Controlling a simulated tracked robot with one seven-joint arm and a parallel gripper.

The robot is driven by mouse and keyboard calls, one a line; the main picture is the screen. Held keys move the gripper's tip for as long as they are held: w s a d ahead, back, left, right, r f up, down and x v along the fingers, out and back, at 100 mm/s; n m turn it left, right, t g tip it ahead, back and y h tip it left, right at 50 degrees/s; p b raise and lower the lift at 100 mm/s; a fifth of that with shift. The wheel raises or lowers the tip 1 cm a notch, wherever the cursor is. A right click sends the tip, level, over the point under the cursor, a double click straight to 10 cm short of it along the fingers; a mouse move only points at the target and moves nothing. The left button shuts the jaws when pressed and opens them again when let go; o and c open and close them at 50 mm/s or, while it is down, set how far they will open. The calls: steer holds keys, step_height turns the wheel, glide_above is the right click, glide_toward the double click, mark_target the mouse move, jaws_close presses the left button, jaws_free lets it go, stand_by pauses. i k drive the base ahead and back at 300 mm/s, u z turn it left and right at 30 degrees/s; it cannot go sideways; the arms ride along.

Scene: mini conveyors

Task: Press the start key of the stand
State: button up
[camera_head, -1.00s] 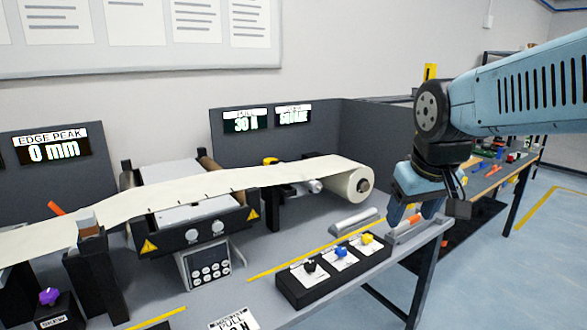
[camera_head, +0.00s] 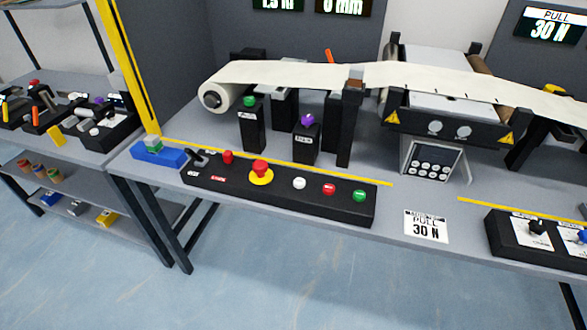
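The stand is a grey bench (camera_head: 400,205) carrying a paper-web machine. A long black control panel (camera_head: 340,211) lies along its front edge. On it, from right to left, are a green button (camera_head: 359,195), a red button (camera_head: 328,189), a white button (camera_head: 299,183), a red mushroom button on a yellow base (camera_head: 260,172), another red button (camera_head: 227,157) and a black lever (camera_head: 197,158). Their labels are too small to read, so I cannot tell which one is the start key. My gripper is out of view.
A paper web runs from a white roll (camera_head: 218,94) to the right. Behind the panel stand a green knob (camera_head: 249,101) and a purple knob (camera_head: 307,118) on black blocks. A keypad (camera_head: 433,163) and a "PULL 30 N" card (camera_head: 426,226) are to the right. Open floor lies in front.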

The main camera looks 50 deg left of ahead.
mark_target(358, 196)
steer(key=z, duration=1.1)
steer(key=i, duration=0.1)
steer(key=u, duration=3.35)
steer(key=k, duration=0.55)
steer(key=u, duration=0.2)
steer(key=i, duration=0.55)
steer(key=z, duration=0.15)
